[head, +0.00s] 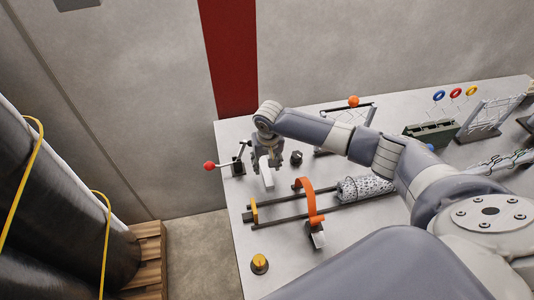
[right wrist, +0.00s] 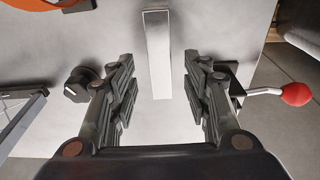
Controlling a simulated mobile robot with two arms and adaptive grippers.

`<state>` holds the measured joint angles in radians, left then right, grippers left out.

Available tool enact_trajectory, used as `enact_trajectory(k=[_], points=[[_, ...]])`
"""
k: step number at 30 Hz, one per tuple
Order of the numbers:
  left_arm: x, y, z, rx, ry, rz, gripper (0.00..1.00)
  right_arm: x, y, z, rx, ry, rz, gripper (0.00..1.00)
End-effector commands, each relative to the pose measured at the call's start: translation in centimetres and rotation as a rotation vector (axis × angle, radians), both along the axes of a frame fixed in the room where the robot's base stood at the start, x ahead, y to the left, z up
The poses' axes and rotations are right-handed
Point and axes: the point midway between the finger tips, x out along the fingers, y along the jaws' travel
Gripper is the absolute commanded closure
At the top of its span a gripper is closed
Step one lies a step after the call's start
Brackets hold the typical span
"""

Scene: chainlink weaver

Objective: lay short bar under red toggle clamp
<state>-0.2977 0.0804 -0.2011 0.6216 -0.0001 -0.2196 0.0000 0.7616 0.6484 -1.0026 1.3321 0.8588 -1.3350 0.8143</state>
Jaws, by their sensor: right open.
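The short bar (head: 267,179) is a pale metal bar near the table's far left part. In the right wrist view the bar (right wrist: 158,50) runs lengthwise between my fingers, with a gap on both sides. My right gripper (head: 265,160) is open and points down over the bar's far end; it also shows in the wrist view (right wrist: 158,70). I cannot tell how high it is above the table. The toggle clamp (head: 238,166) with its red ball handle (head: 209,165) stands just left of the gripper; the red ball (right wrist: 297,94) shows at right in the wrist view. My left gripper is out of view.
A dark knob (head: 296,158) stands right of the gripper. An orange arch (head: 306,198) and a mesh roll (head: 363,188) sit on rails nearer. A yellow-topped knob (head: 260,263) is at the front left. The table's left edge (head: 228,190) is close to the clamp.

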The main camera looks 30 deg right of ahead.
Motion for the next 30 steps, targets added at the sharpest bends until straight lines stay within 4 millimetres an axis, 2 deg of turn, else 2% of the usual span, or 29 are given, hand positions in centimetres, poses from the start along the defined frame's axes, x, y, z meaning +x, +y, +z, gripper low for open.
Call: enact_trajectory(k=[6, 12, 18, 30], points=[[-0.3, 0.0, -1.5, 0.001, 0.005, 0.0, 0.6, -0.5, 0.2, 4.2, 0.0, -0.005, 0.001, 0.55], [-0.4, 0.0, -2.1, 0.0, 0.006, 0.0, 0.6, -1.0, 0.3, 6.9, -0.001, -0.002, 0.001, 0.55], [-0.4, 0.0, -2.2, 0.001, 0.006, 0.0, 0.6, -1.1, 0.3, 7.7, -0.001, -0.001, 0.0, 0.55], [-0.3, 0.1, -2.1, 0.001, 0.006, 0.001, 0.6, -1.1, 0.3, 7.7, -0.001, 0.0, 0.0, 0.55]])
